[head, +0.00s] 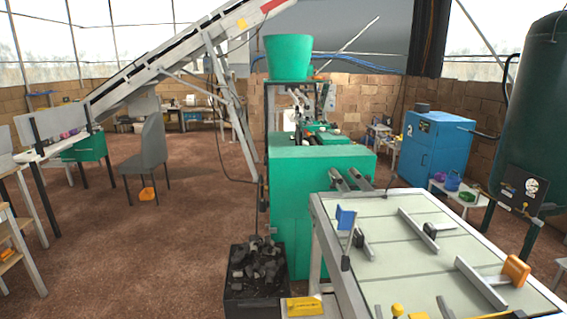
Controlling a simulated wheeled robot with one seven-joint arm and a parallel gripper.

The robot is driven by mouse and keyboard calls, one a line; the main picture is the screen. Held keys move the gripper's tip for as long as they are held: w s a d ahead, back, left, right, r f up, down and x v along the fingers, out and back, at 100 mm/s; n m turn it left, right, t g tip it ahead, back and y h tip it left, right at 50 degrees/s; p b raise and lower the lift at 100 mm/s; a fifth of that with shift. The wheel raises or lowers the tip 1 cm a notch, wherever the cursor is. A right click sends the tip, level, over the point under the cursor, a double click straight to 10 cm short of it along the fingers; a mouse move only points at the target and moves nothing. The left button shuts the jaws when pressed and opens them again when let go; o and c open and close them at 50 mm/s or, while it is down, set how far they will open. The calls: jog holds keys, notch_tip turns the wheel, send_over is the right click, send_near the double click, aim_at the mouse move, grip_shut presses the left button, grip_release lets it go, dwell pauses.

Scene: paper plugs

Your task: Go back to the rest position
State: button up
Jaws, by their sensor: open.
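My gripper is not in the head view, and no part of my arm can be made out for sure. The head view looks across a workshop at a green machine (318,165) with a green hopper (288,57) on top. Small parts sit on top of the machine, too small to tell apart. The task names no other object.
A pale table (385,240) with metal rails and blue, black and orange pieces stands at the right front. A black bin (254,296) of dark lumps stands before the machine. A blue cabinet (430,150) and dark green tank (535,110) stand right. Brown floor (150,245) lies open left.

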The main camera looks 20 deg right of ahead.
jog(key=s+a+f+n+t+y+b, duration=0.25)
jog(key=s+a+f+y, duration=0.4)
jog(key=s+a, duration=0.55)
jog(key=s+a+f+g+b, duration=0.1)
jog(key=s+f, duration=0.3)
jog(key=s, duration=0.3)
jog(key=s+a+f+g+y+b, duration=0.1)
jog(key=s+f, duration=0.3)
jog(key=s, duration=0.4)
jog(key=shift+a+g, duration=0.25)
jog(key=shift+g, duration=0.5)
jog(key=shift+s+f+m+y+b, duration=0.1)
jog(key=shift+f+m+y+b, duration=0.05)
jog(key=shift+m+y+b, duration=0.15)
